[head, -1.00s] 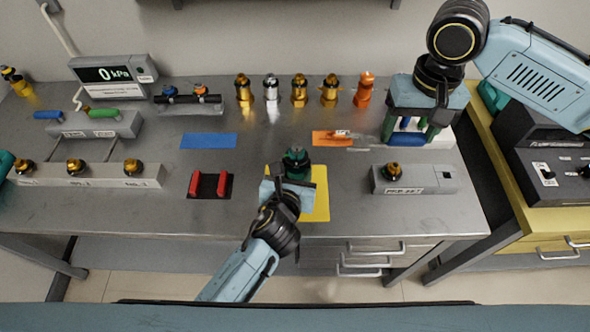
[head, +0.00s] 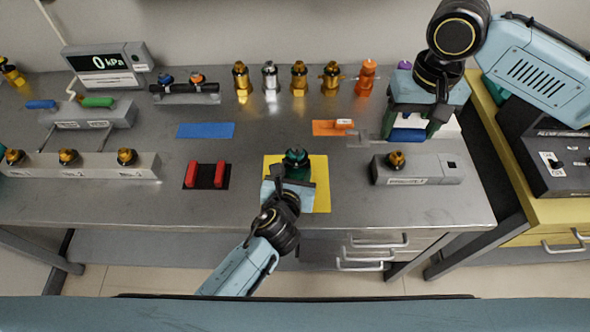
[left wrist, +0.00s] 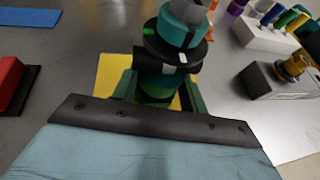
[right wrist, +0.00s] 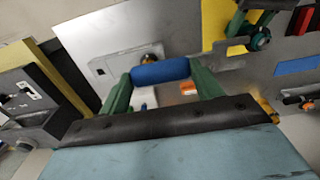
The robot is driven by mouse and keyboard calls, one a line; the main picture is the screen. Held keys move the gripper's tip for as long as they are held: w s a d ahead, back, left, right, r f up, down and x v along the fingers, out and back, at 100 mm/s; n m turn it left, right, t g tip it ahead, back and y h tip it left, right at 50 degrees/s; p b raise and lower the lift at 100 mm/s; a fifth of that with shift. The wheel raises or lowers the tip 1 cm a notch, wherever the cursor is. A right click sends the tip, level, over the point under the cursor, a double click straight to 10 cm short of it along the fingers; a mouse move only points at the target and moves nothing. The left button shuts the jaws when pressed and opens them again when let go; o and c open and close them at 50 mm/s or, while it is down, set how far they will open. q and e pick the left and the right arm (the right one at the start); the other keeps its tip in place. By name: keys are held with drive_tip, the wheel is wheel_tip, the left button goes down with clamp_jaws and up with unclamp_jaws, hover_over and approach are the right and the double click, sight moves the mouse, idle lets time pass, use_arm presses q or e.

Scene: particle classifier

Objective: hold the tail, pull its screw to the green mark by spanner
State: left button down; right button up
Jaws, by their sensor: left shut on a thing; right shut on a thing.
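The tail (head: 296,160) is a dark green and teal upright piece over the yellow mat. My left gripper (head: 291,182) is shut around its lower body. My right gripper (head: 408,128) is shut on the blue handle of the spanner (head: 407,135); the handle also lies between the green fingers in the right wrist view (right wrist: 160,72). The spanner's grey end points left, toward the orange mat and apart from the tail.
An orange mat (head: 325,129) with a small labelled orange piece lies left of the spanner. A grey block (head: 430,176) with a brass fitting is at the right. A red two-walled holder (head: 206,177) stands left of the tail. Several brass, silver and orange fittings line the back.

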use_arm(q)
drive_tip(key=shift+f, duration=0.3)
drive_tip(key=shift+f, duration=0.1)
idle(0.4)
drive_tip(key=c, duration=0.9)
unclamp_jaws()
drive_tip(key=shift+f, duration=0.15)
drive_tip(key=shift+c, duration=0.3)
clamp_jaws()
